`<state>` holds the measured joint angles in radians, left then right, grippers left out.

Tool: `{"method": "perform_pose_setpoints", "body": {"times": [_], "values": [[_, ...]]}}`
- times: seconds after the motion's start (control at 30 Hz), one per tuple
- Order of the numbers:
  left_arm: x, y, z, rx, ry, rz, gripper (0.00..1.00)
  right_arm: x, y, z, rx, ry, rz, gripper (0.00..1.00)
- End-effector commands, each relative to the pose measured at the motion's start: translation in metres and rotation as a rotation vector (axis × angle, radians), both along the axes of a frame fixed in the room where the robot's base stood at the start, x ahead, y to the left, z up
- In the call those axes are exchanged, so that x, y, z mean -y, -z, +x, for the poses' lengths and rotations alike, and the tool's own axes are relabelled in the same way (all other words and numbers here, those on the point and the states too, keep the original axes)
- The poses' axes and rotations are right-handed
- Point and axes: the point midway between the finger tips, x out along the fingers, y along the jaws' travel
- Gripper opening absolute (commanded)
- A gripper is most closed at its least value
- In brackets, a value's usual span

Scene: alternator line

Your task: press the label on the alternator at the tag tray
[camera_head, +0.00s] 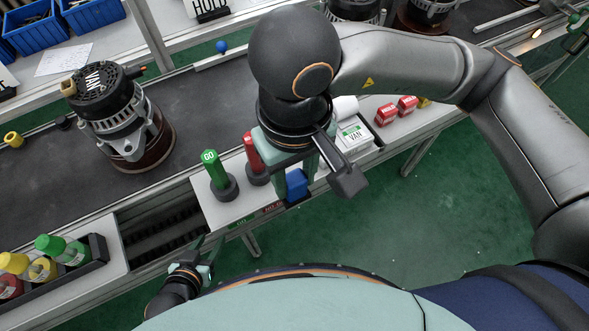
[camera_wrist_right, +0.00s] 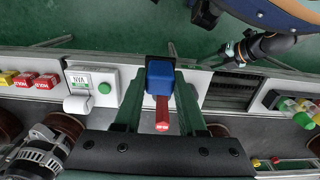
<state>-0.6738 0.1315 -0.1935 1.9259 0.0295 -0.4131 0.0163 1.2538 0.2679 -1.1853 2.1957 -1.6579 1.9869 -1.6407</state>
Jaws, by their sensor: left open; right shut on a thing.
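The alternator (camera_head: 112,115) stands upright on a dark brown round base on the grey conveyor at left, with white letters "VAN" on its black top. My right gripper (camera_head: 296,184) is shut on a blue block (camera_head: 297,186) at the front edge of the white ledge. In the right wrist view the blue block (camera_wrist_right: 160,78) sits between the fingers, against a black piece; I cannot tell whether it is lifted. My left gripper (camera_head: 203,270) is open and empty, low in front of the line. I cannot make out which part is the tag tray.
A green GO stamp (camera_head: 214,171) and a red stamp (camera_head: 255,152) stand beside my right gripper. A white label printer (camera_head: 353,136) showing VAN and red blocks (camera_head: 396,109) lie to the right. The conveyor middle (camera_head: 205,95) is clear.

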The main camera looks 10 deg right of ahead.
Motion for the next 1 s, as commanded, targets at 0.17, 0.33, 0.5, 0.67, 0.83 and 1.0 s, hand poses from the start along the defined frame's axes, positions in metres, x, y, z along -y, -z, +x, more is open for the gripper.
{"method": "perform_pose_setpoints", "body": {"times": [0.17, 0.33, 0.5, 0.67, 0.83, 1.0], "values": [[0.0, -0.001, 0.0, 0.002, 0.001, 0.0, 0.5, 0.0, 0.0, 0.0, 0.0, 0.001, 0.001, 0.15], [0.0, -0.001, 0.001, 0.003, 0.001, -0.001, 0.5, 0.0, 0.0, 0.0, 0.0, 0.001, 0.001, 0.0], [0.0, 0.006, 0.001, 0.004, 0.0, 0.0, 0.5, 0.0, 0.002, 0.001, 0.002, 0.001, 0.002, 0.0], [0.0, 0.011, 0.001, 0.004, 0.0, 0.0, 0.5, 0.0, 0.001, 0.0, 0.001, 0.001, 0.001, 0.0], [0.0, 0.01, 0.001, 0.004, 0.001, 0.001, 0.5, 0.0, 0.0, 0.0, 0.0, 0.001, 0.001, 0.0], [-0.001, 0.013, 0.001, 0.004, 0.001, 0.002, 0.5, 0.001, 0.002, 0.002, 0.0, 0.006, -0.001, 0.0]]}}
